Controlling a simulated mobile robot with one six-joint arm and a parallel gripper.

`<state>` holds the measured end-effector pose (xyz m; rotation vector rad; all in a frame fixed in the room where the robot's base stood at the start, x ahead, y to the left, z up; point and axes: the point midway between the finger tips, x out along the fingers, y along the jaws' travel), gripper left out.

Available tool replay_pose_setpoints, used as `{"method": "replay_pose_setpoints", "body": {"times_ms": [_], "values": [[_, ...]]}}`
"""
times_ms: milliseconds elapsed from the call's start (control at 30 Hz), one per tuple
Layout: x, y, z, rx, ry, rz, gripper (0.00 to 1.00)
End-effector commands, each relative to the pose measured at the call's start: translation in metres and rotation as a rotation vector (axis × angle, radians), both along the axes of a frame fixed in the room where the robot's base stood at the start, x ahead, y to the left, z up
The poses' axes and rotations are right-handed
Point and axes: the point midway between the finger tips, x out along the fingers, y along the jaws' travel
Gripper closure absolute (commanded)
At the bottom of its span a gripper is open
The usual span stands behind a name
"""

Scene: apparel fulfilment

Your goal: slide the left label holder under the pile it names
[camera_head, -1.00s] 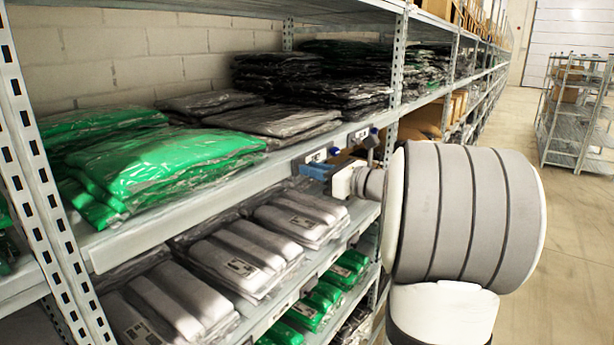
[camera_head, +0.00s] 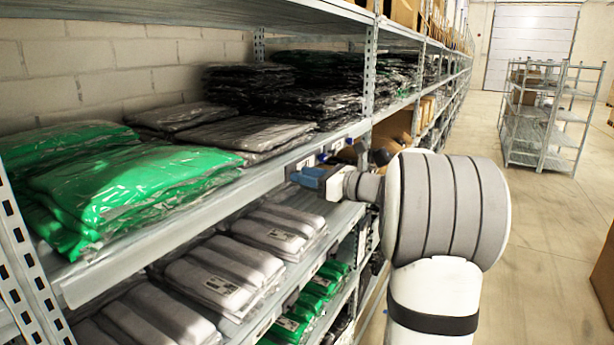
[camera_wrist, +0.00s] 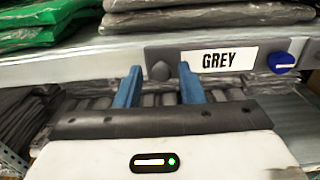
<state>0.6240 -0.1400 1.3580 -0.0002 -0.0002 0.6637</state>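In the wrist view, grey bagged garments (camera_wrist: 205,18) lie above the holder and green ones (camera_wrist: 40,22) lie further left. My gripper (camera_wrist: 160,78) has two blue fingers, spread apart below the holder's left end. A small dark tab (camera_wrist: 160,70) shows between them; contact cannot be told. My gripper also shows in the head view (camera_head: 308,177).
On the same shelf, a green pile (camera_head: 120,180) is at left, grey (camera_head: 245,133) in the middle, black (camera_head: 285,95) behind right. A lower shelf holds grey packs (camera_head: 215,280) close under my gripper. A shelf upright (camera_head: 370,75) stands right. The aisle is clear around a cart (camera_head: 545,115).

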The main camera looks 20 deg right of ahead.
Motion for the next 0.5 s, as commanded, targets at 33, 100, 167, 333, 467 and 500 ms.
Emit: {"method": "replay_pose_setpoints", "body": {"times_ms": [33, 100, 167, 333, 467, 500], "values": [[0.0, 0.0, 0.0, 0.0, 0.0, 0.0, 0.6], [0.0, 0.0, 0.0, 0.0, 0.0, 0.0, 0.6], [0.0, 0.0, 0.0, 0.0, 0.0, 0.001, 0.6], [-0.003, -0.002, -0.001, 0.0, 0.0, -0.001, 0.6], [-0.015, -0.013, -0.002, 0.001, -0.001, -0.004, 0.6], [-0.021, -0.018, -0.002, 0.0, -0.001, -0.004, 0.6]]}}
